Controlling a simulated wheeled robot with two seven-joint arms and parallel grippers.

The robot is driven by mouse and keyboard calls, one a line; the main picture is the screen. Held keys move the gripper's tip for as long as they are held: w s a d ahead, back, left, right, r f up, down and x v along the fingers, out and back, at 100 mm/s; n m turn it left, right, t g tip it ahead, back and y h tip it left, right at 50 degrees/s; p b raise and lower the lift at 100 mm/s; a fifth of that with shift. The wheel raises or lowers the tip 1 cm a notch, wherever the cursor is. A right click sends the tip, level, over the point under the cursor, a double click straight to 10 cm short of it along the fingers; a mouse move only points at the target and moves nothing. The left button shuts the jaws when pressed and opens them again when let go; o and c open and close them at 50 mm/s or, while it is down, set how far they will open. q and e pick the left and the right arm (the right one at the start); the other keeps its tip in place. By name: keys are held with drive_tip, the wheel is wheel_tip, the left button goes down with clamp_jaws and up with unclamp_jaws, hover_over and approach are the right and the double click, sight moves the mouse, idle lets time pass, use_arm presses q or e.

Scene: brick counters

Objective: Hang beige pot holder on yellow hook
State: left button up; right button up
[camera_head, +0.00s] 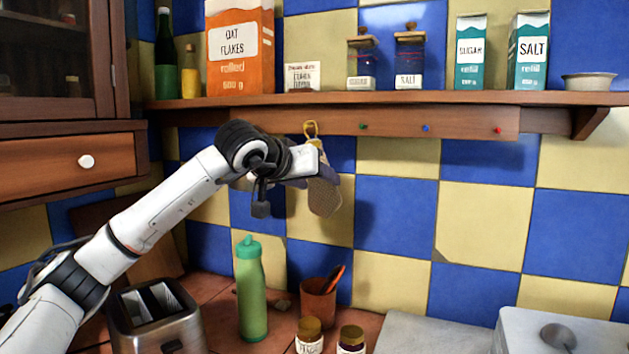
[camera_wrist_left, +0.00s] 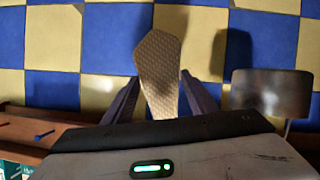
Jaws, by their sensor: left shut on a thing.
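The beige pot holder (camera_head: 325,196) hangs down from my left gripper (camera_head: 312,172) in front of the tiled wall, just below the wooden rail. In the left wrist view the pot holder (camera_wrist_left: 158,72) lies between the two dark fingers, which are shut on it. A yellowish loop (camera_head: 311,129) rises above the gripper against the rail's left part. The yellow hook cannot be told apart from this loop, so I cannot tell whether the loop is around the hook. My right gripper is not in view.
The rail (camera_head: 335,122) also bears a green hook (camera_head: 363,126), a blue hook (camera_head: 425,128) and a red hook (camera_head: 498,130). Packages and jars stand on the shelf (camera_head: 400,98) above. A green bottle (camera_head: 252,295), toaster (camera_head: 155,318) and brown cup (camera_head: 317,302) stand below.

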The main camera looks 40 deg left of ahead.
use_arm(q)
drive_tip(key=o, duration=1.2)
drive_tip(key=b+v, duration=0.1)
drive_tip(key=v, duration=0.9)
drive_tip(key=shift+s, duration=0.2)
drive_tip(key=shift+p+x, duration=0.35)
drive_tip(key=shift+x, duration=4)
drive_tip(key=shift+d, duration=0.1)
